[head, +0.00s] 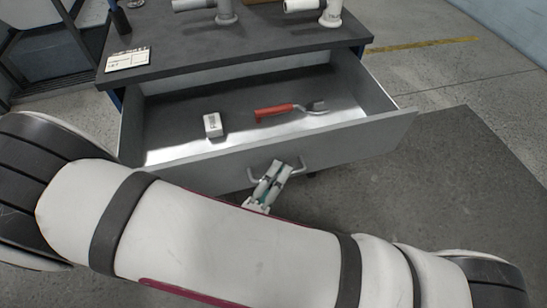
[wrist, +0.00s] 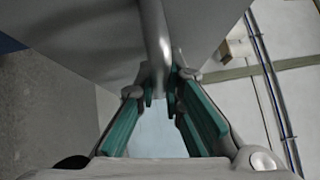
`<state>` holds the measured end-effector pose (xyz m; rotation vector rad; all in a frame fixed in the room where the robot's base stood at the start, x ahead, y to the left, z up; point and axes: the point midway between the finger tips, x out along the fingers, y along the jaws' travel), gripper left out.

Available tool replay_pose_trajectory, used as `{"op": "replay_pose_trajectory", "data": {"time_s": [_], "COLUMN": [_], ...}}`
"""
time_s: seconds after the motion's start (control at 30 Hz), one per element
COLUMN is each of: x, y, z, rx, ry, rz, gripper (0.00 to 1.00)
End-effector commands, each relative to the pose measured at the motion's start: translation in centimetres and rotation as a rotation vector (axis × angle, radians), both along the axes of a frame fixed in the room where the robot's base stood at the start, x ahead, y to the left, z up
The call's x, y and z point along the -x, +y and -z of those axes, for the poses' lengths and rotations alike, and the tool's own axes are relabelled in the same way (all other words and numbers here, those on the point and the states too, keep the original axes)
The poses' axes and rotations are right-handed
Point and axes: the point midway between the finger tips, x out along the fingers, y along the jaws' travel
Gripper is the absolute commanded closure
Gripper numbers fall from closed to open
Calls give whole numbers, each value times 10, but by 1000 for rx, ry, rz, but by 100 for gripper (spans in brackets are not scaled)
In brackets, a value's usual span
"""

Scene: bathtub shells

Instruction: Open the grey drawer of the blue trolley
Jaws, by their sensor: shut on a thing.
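The grey drawer (head: 370,139) of the trolley (head: 215,50) stands pulled well out, with its inside showing in the head view. A small white block (head: 213,125) and a red-handled tool (head: 275,112) lie on its floor. The drawer's bar handle (head: 252,176) is on the front panel. My gripper (head: 274,172) is at the middle of the handle and is shut on it. In the wrist view the handle (wrist: 155,45) runs between the green-padded fingers of my gripper (wrist: 160,88). My arm hides part of the drawer front's lower left.
The dark trolley top (head: 290,38) carries white and grey pipe-like fittings (head: 226,12), a dark bottle (head: 120,18) and a label card (head: 127,59). A dark mat (head: 450,170) covers the floor at right. A yellow floor line (head: 425,44) runs behind.

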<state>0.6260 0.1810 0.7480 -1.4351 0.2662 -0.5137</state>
Motion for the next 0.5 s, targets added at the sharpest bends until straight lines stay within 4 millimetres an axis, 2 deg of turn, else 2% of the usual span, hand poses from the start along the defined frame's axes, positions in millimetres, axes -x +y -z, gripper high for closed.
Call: {"op": "replay_pose_trajectory", "data": {"time_s": [0.2, 0.5], "x": [12, 15], "y": [-3, -4], "z": [1, 1], "rx": [-3, -4], "ry": [2, 2], "rz": [-1, -1], "gripper": [100, 100]}}
